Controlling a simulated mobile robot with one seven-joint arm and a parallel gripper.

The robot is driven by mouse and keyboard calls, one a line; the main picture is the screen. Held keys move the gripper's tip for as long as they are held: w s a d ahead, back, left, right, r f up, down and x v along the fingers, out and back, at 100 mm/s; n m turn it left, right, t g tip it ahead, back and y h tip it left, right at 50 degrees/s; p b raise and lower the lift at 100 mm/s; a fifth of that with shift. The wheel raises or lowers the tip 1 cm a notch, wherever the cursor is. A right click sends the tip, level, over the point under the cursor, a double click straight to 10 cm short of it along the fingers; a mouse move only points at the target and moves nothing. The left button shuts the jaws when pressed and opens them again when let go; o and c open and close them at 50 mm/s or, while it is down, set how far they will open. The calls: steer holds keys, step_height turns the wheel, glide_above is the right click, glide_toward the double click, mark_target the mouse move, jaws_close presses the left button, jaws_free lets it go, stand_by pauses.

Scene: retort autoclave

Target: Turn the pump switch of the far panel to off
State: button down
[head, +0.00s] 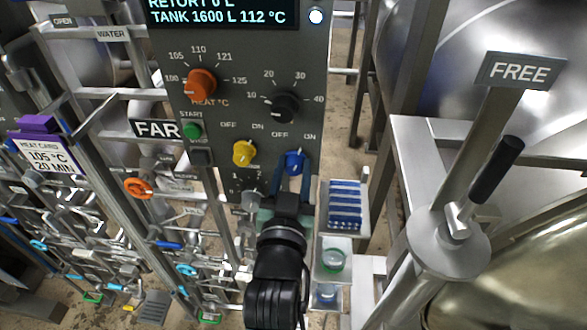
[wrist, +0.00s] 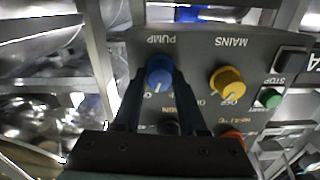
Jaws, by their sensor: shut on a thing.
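The far panel (head: 235,70) stands in the middle of the head view, with a FAR sign (head: 157,129) beside it. Its blue pump switch (head: 293,157) is at the panel's lower right, below OFF and ON marks. The switch also shows in the wrist view (wrist: 159,66), upside down under the label PUMP. My gripper (head: 291,178) is shut on the blue switch, with one finger on each side of it in the wrist view (wrist: 153,84). A white mark shows on the switch, but the fingers partly hide its labels, so I cannot tell its setting surely.
The yellow mains knob (head: 243,152) sits just left of the pump switch. A black dial (head: 285,107), an orange heat dial (head: 199,84) and a green start button (head: 192,130) are above. A small shelf rack (head: 345,183) stands close to my gripper's right.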

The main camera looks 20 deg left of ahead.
steer(key=n, duration=0.5)
steer(key=shift+a, duration=0.1)
steer(key=shift+n, duration=2.5)
steer(key=shift+c, duration=2.3)
jaws_free()
steer(key=shift+s+f, duration=0.1)
